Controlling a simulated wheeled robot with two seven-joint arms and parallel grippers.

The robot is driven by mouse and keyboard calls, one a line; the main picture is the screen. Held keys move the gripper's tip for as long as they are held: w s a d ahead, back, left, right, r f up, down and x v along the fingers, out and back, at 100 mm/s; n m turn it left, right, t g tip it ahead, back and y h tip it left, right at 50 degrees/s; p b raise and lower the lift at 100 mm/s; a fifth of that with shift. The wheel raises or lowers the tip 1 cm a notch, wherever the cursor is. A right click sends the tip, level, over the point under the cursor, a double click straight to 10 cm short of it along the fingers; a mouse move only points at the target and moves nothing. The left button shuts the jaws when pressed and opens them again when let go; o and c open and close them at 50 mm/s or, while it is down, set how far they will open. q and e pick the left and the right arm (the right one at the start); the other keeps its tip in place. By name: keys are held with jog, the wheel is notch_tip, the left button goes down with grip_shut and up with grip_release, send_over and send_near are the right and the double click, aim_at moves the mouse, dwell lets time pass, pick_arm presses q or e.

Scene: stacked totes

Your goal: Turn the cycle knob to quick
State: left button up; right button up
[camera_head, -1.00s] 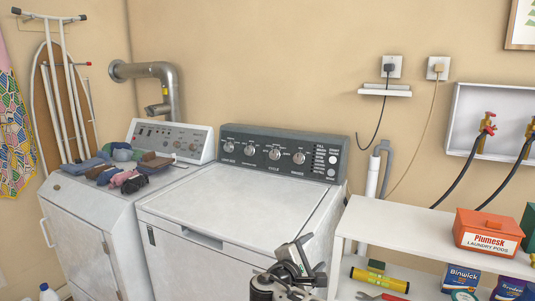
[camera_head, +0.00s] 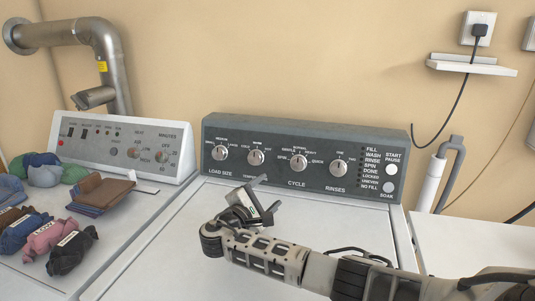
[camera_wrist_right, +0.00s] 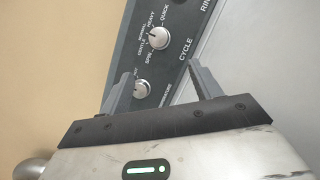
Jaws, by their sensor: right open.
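The cycle knob (camera_head: 298,162) is a round silver dial on the dark washer panel (camera_head: 380,195), with the labels spin, gentle, normal, heavy and quick around it. The quick label is at its right; its exact pointer setting is too small to tell. My right gripper (camera_head: 256,204) is over the washer top, in front of the panel and lower left of the knob. In the right wrist view, the cycle knob (camera_wrist_right: 158,38) lies beyond the open fingers (camera_wrist_right: 160,68), with nothing between them. My left gripper is not in view.
The temperature knob (camera_head: 256,157) is left of the cycle knob and the rinses knob (camera_head: 338,167) right of it. A white shelf (camera_head: 470,240) stands at right.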

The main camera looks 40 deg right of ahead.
aim_at(296, 165)
jog(key=b+x, duration=0.2)
jog(key=x, duration=0.2)
jog(key=shift+f, duration=0.1)
jog(key=b+x, duration=0.8)
jog(key=x, duration=0.3)
jog(key=shift+w, duration=0.1)
jog(key=shift+w+d+b, duration=0.1)
jog(key=shift+d+b, duration=0.15)
jog(key=shift+b, duration=0.15)
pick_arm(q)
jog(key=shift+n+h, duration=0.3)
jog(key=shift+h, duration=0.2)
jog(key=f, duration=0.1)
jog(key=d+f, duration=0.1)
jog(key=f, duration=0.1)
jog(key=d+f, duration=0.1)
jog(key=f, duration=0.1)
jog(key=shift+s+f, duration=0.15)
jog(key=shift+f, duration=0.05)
pick_arm(e)
jog(key=shift+w+d+r, duration=0.1)
jog(key=shift+d+r, duration=0.05)
jog(key=shift+r, duration=0.1)
jog(key=c, duration=1)
